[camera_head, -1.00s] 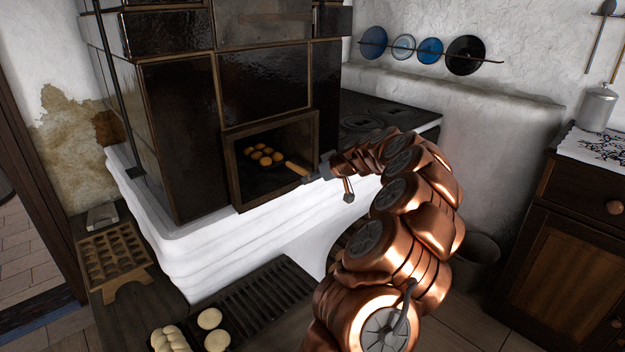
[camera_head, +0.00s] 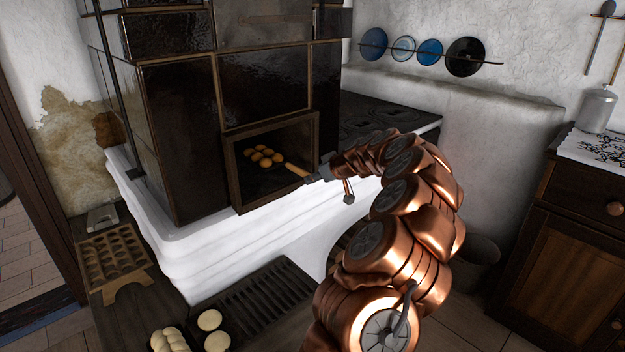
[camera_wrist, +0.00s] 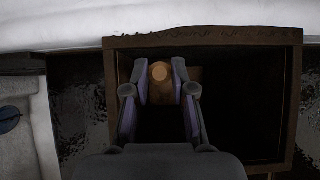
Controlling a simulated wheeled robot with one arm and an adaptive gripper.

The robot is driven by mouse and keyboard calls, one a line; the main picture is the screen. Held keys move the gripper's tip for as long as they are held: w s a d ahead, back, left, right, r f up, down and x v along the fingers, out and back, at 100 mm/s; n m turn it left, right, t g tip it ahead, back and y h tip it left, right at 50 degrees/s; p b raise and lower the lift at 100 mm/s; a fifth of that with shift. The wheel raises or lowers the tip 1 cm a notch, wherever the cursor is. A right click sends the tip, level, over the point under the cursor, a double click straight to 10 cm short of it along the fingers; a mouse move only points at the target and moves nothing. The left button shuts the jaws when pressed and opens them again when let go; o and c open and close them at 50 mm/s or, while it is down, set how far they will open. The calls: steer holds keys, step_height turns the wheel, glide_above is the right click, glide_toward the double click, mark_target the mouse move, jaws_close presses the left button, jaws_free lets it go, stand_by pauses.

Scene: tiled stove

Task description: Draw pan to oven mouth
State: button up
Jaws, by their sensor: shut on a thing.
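The pan is dark and hard to make out inside the oven mouth (camera_head: 234,181), a brown-framed opening low in the tiled stove. Several golden buns (camera_head: 265,156) lie in it. Its light wooden handle (camera_head: 296,170) points toward the right front of the opening. My gripper (camera_head: 312,178) is shut on the handle at the right side of the mouth. In the wrist view the round end of the handle (camera_wrist: 160,73) sits between the two fingers. The rest of the pan is lost in the dark there.
The white stove ledge (camera_head: 235,225) runs below the opening. A bench holds a slotted rack (camera_head: 262,300), pale dough rounds (camera_head: 210,320) and a wooden mould board (camera_head: 112,258). A dark cooktop (camera_head: 375,118) lies behind my arm. A wooden cabinet (camera_head: 560,255) stands at right.

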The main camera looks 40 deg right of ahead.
jaws_close()
steer(key=shift+s, duration=0.1)
steer(key=s+b, duration=0.6)
steer(key=s, duration=0.3)
steer(key=shift+s, duration=0.4)
stand_by(0.9)
steer(key=shift+a, duration=0.1)
steer(key=o, duration=0.9)
jaws_free()
steer(key=shift+o, duration=0.2)
